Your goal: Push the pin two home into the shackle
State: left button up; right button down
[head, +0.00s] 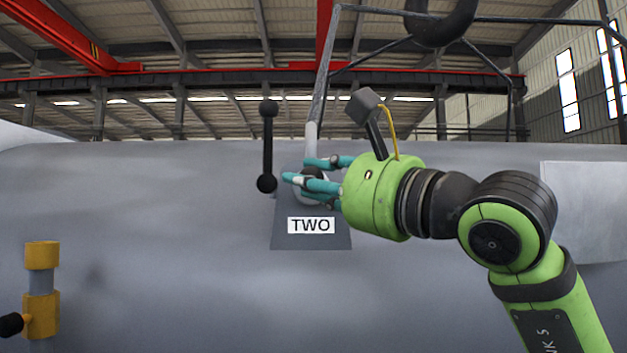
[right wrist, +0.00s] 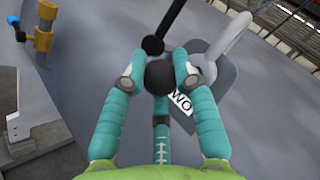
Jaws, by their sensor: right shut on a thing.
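My right gripper (head: 312,182) has its teal fingers closed around a dark round knob, the head of pin two (right wrist: 160,76), in front of the plate marked TWO (head: 288,240). The right wrist view shows the knob between the fingertips of the gripper (right wrist: 160,80). The pale grey shackle (right wrist: 233,40) curves up beside the knob, against the plate. The pin's shank is hidden behind the knob and fingers, so I cannot tell how deep it sits. My left gripper is not in view.
A black bar with ball ends (head: 267,146) stands just left of the fingers, close to them. A yellow fitting with a black knob (head: 41,290) is at lower left. A grey rod (head: 320,88) rises above the plate. The grey surface between is clear.

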jog(key=shift+b, duration=0.35)
dwell(0.7)
jog(key=shift+w+p, duration=1.15)
jog(key=shift+w, duration=1.1)
jog(key=shift+w+p, duration=0.7)
jog(key=shift+w, duration=0.5)
jog(key=shift+w+r+p, duration=0.1)
jog(key=shift+w+p, duration=0.2)
jog(key=c, duration=0.9)
grip_release()
jog(key=shift+s, duration=0.1)
